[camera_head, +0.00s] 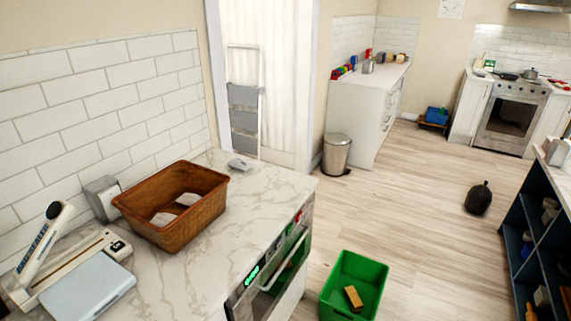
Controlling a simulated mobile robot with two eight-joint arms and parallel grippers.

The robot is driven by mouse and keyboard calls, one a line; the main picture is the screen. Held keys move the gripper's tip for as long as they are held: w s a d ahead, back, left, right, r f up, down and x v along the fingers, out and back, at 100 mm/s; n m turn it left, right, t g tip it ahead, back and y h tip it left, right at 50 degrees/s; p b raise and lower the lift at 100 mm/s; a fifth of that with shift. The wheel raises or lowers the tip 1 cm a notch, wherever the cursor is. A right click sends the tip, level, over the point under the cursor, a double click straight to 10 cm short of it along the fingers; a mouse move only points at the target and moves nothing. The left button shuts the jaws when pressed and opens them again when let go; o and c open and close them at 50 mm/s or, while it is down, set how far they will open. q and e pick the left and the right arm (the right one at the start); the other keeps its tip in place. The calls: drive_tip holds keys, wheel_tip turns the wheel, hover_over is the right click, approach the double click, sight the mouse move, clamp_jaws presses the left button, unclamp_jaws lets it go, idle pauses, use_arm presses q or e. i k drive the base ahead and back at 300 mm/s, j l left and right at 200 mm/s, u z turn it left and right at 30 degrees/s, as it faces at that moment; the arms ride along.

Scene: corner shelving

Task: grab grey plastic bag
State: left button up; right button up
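A dark grey, rounded bag (478,199) with a narrow top stands on the wooden floor at the right of the head view. It looks like a tied plastic bag, but its material is too small to tell. It stands apart from other things, left of the dark blue shelving. Neither of my grippers is in view.
A marble counter (225,262) with a brown basket (168,219) fills the near left. A green crate (339,273) holding a brown block stands on the floor. Dark blue shelving (517,215) lines the right. A metal bin (336,155) stands farther back. The middle floor is clear.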

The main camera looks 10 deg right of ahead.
sight(237, 163)
drive_tip(key=i+l+u, duration=0.5)
drive_tip(key=l, duration=0.15)
drive_tip(key=l+u, duration=0.25)
drive_tip(key=i+l+u, duration=0.2)
drive_tip(key=l, duration=0.35)
